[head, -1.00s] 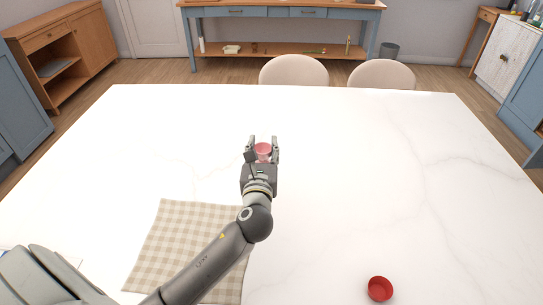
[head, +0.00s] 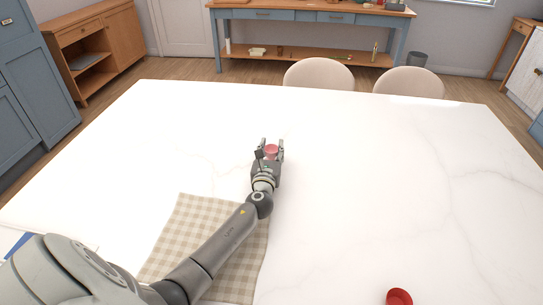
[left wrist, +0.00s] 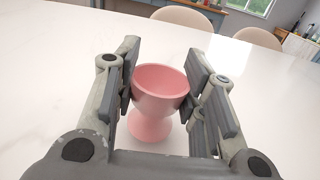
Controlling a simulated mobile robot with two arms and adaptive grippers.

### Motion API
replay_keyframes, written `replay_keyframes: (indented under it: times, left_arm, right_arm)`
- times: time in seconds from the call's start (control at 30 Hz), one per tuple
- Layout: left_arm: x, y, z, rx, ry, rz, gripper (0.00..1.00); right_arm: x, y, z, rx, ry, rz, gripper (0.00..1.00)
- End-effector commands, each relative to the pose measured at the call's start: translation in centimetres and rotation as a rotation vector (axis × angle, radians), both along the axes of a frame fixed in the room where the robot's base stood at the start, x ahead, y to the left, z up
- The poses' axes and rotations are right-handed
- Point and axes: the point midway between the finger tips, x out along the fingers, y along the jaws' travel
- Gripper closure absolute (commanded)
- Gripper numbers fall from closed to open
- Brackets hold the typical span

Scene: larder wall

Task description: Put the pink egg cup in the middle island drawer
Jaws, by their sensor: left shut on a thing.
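The pink egg cup (head: 271,150) is between the fingers of my left gripper (head: 271,147), over the white marble island top (head: 370,180). In the left wrist view the egg cup (left wrist: 158,95) is upright, its bowl between the two finger pads of the left gripper (left wrist: 160,90). The gripper is shut on it. I cannot tell whether its foot touches the top. No island drawer shows in any view. My right gripper is not in view.
A beige checked cloth (head: 190,240) lies under my left arm. A red bowl (head: 399,298) stands at the front right. Two pale chairs (head: 318,74) are at the far edge. The island's middle and right are mostly clear.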

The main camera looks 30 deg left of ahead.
Motion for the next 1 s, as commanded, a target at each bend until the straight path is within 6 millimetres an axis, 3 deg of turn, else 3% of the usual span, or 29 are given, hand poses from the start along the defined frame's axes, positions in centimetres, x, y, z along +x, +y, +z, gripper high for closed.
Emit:
replay_keyframes:
  times: [0.1,0.53,0.57,0.7,1.0]
  left_arm:
    - [0.01,-0.03,-1.38,0.000,0.000,0.000,0.88]
    - [-0.01,-0.01,-1.95,0.001,0.000,0.000,0.88]
    - [-0.02,-0.02,-1.81,0.000,-0.001,0.000,0.58]
    - [-0.03,-0.03,-1.81,0.001,0.000,0.000,0.40]
    - [-0.02,-0.03,-1.74,0.001,0.000,0.000,0.40]
  right_arm:
    - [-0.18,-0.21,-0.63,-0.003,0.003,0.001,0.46]
    - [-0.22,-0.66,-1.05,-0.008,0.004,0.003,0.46]
    - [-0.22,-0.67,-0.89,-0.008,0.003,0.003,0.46]
    - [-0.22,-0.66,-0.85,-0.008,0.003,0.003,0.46]
    - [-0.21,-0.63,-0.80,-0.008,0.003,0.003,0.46]
